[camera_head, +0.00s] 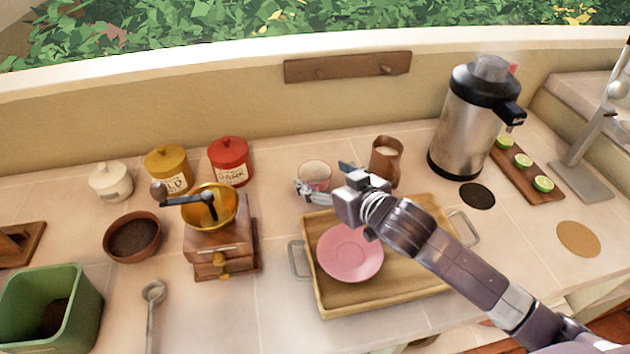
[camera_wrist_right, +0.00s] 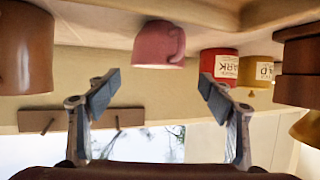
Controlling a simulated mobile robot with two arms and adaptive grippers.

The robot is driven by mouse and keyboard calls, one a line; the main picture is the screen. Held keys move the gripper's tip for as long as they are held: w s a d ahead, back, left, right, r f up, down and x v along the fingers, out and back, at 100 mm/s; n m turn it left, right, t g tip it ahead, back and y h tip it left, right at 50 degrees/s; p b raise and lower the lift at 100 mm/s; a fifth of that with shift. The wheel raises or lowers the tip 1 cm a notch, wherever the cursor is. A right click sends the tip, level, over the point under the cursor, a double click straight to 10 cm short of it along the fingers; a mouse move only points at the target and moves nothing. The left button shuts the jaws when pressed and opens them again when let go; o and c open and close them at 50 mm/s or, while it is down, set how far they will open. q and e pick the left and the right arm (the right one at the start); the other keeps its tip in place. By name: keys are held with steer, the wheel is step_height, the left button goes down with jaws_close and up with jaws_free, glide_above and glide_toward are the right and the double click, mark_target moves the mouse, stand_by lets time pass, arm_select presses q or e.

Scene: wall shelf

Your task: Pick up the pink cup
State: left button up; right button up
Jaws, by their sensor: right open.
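The pink cup (camera_head: 315,172) stands on the counter behind the wooden tray, its pale inside showing from above. In the wrist view, which is upside down, the pink cup (camera_wrist_right: 157,46) shows with its handle, ahead of the fingertips. My right gripper (camera_head: 323,179) is at the cup, its two fingers spread toward the cup's sides. It is open; in the wrist view the fingertips (camera_wrist_right: 158,83) are wide apart with nothing between them. Whether a finger touches the cup cannot be told. My left gripper is not in view.
A brown mug (camera_head: 386,163) stands close on the right. The wooden tray (camera_head: 400,275) with a pink saucer (camera_head: 350,252) lies below my right arm. Red (camera_head: 230,163) and yellow (camera_head: 168,168) canisters and a coffee grinder (camera_head: 218,242) stand left. A steel dispenser (camera_head: 465,125) stands right.

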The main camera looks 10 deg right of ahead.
mark_target(308, 168)
steer(key=shift+w+a+f, duration=0.2)
steer(key=shift+w+f, duration=0.8)
steer(key=shift+w, duration=0.2)
steer(key=shift+p+x, duration=0.3)
steer(key=shift+x, duration=0.6)
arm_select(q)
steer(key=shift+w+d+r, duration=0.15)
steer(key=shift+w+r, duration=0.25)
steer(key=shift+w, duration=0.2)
arm_select(e)
steer(key=c, duration=1.3)
steer(key=shift+r, duration=0.15)
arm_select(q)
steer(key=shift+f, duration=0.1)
arm_select(e)
step_height(308, 168, up, 20)
steer(key=shift+s+d+f, duration=0.1)
steer(key=shift+f, duration=0.1)
